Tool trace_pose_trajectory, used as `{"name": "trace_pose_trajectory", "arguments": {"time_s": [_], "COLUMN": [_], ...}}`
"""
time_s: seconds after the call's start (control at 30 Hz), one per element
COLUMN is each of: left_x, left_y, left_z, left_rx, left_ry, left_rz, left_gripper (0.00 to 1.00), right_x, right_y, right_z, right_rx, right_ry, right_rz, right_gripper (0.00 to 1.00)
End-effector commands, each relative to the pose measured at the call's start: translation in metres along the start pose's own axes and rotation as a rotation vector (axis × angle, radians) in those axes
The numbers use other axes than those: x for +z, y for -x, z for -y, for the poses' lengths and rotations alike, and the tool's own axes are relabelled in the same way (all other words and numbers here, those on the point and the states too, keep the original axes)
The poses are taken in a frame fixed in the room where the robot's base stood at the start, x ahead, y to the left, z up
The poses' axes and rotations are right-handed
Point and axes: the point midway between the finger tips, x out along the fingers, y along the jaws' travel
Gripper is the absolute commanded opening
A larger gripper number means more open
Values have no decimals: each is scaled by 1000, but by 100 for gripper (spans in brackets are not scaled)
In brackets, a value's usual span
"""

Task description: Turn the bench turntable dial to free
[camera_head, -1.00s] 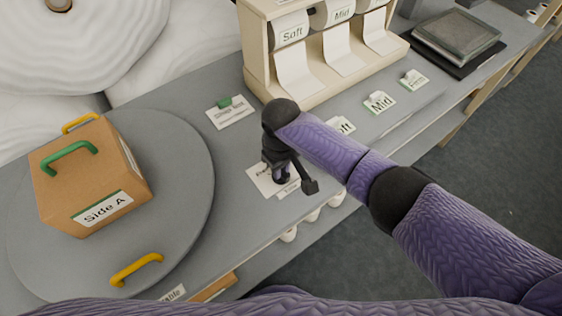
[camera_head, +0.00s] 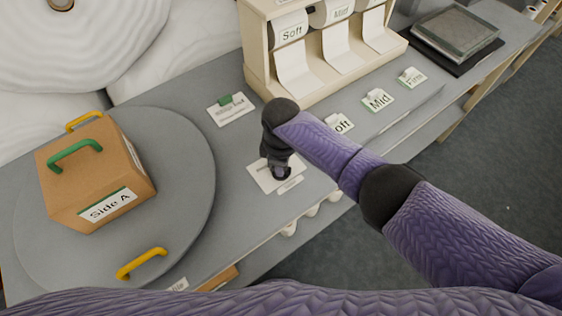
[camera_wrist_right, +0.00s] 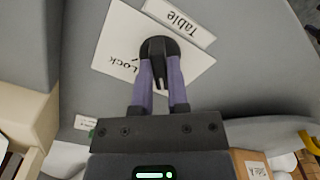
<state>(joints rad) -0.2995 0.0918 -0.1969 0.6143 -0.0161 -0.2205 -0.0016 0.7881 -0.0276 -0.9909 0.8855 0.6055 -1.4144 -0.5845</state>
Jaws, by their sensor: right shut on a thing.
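The dial (camera_wrist_right: 159,46) is a small dark round knob on a white card (camera_wrist_right: 112,45) in the right wrist view. The card reads "Lock", and a strip beside it reads "Table" (camera_wrist_right: 180,22). My right gripper (camera_wrist_right: 160,80) is shut on the dial, with its purple fingers on either side of a light line. In the head view my right gripper (camera_head: 281,173) points down over the same card (camera_head: 260,178), hiding most of the dial. The grey turntable (camera_head: 190,215) is to the left, bearing a brown box (camera_head: 70,195) marked "Side A". My left gripper is not in view.
A yellow handle (camera_head: 140,263) stands at the turntable's front edge. A wooden dispenser (camera_head: 258,75) with "Soft" and "Mid" rolls stands behind my right arm. Small label cards (camera_head: 378,100) lie before it. The bench between turntable and dial card is clear.

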Motion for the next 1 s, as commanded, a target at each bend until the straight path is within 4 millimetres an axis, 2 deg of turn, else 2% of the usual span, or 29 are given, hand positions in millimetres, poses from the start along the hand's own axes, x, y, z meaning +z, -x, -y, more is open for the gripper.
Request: {"name": "trace_pose_trajectory", "arguments": {"time_s": [0.5, 0.53, 0.7, 0.93, 1.0], "left_x": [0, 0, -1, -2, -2], "left_y": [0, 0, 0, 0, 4], "left_z": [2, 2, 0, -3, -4], "left_rx": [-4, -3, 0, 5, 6], "left_ry": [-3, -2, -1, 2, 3], "left_rz": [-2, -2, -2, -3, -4], "left_gripper": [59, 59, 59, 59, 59], "right_x": [-1, -1, -1, 0, -1], "right_y": [1, 1, 1, 1, 6], "right_z": [0, 0, 0, 0, 0], "right_rx": [3, 3, 2, 1, 1], "right_ry": [21, 21, 20, 19, 19], "right_rz": [-4, -4, -3, -2, -2], "right_gripper": [0, 21, 54, 54, 54]}}
